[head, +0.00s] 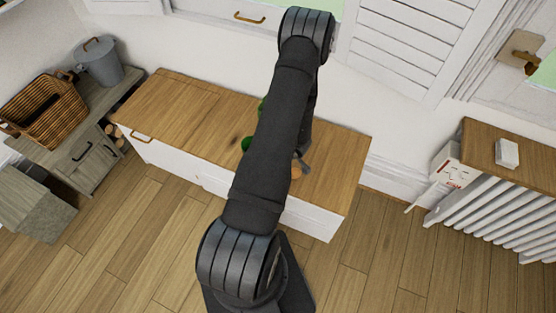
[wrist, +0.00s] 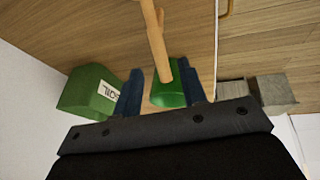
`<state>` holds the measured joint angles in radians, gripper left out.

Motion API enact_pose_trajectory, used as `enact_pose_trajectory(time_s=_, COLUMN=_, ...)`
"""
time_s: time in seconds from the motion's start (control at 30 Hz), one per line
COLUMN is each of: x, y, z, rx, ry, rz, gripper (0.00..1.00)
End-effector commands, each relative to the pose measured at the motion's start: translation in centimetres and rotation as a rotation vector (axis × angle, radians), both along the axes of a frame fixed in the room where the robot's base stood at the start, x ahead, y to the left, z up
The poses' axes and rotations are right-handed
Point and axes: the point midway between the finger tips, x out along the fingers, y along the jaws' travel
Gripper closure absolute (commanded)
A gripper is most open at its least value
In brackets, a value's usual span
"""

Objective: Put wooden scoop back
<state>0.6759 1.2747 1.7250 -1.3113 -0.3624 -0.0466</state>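A wooden scoop (wrist: 155,35) shows in the wrist view, its pale handle running down from the top edge between my fingers. A small pale wooden part (head: 297,172) beside my gripper in the head view may be the same scoop. My gripper (wrist: 160,72) is open, its two dark blue fingers apart, with gaps beside the scoop. A green container (wrist: 177,92) is behind the scoop's lower end, partly hidden. A green box (wrist: 88,92) with a white label stands left of my fingers. Part of a green object (head: 247,144) shows beside my arm in the head view.
The long wooden cabinet top (head: 185,105) is mostly clear on its left. A wicker basket (head: 43,105) and a grey lidded pot (head: 99,62) stand on the grey cabinet at left. A radiator (head: 500,205) is at right. My arm hides the middle of the top.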

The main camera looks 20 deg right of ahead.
Motion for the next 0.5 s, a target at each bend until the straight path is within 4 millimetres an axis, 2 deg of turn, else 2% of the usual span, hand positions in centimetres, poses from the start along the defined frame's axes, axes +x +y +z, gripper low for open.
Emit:
enact_pose_trajectory(time_s=0.2, x=-1.5, y=-0.5, z=3.6, rx=-0.002, ry=-0.001, rz=0.0, gripper=0.62)
enact_pose_trajectory(time_s=0.5, x=-2.5, y=-0.8, z=5.9, rx=-0.001, ry=-0.001, rz=0.0, gripper=0.62)
